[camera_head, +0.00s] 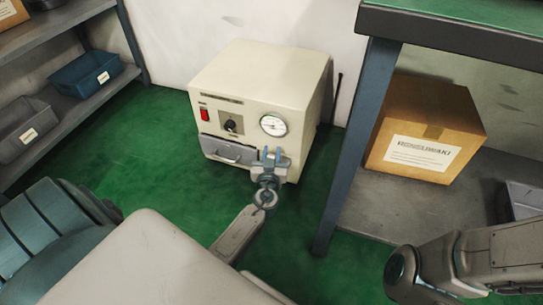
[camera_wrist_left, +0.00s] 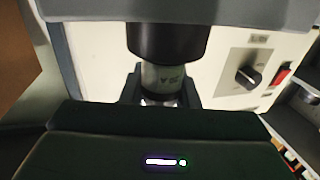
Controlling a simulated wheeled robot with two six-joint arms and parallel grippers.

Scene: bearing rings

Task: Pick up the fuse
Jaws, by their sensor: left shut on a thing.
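The fuse (camera_wrist_left: 163,78) shows in the left wrist view as a short pale cylinder with small dark print and a shiny metal end, and a wider black cylindrical part adjoins it. My left gripper (camera_wrist_left: 161,92) is shut on it, with dark fingers on both sides. In the head view the left gripper (camera_head: 270,158) is in front of the cream machine, near the lower right of its front face. The fuse cannot be made out there. My right arm shows at the lower right, but its gripper is out of frame.
The cream machine (camera_head: 262,82) has a red switch (camera_head: 205,114), a black knob (camera_head: 231,125), a round gauge (camera_head: 274,125) and a grey-handled drawer (camera_head: 229,151). Shelves with bins (camera_head: 87,74) stand left. A table (camera_head: 455,35) and a cardboard box (camera_head: 430,110) stand right. Green floor (camera_head: 150,130) is clear.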

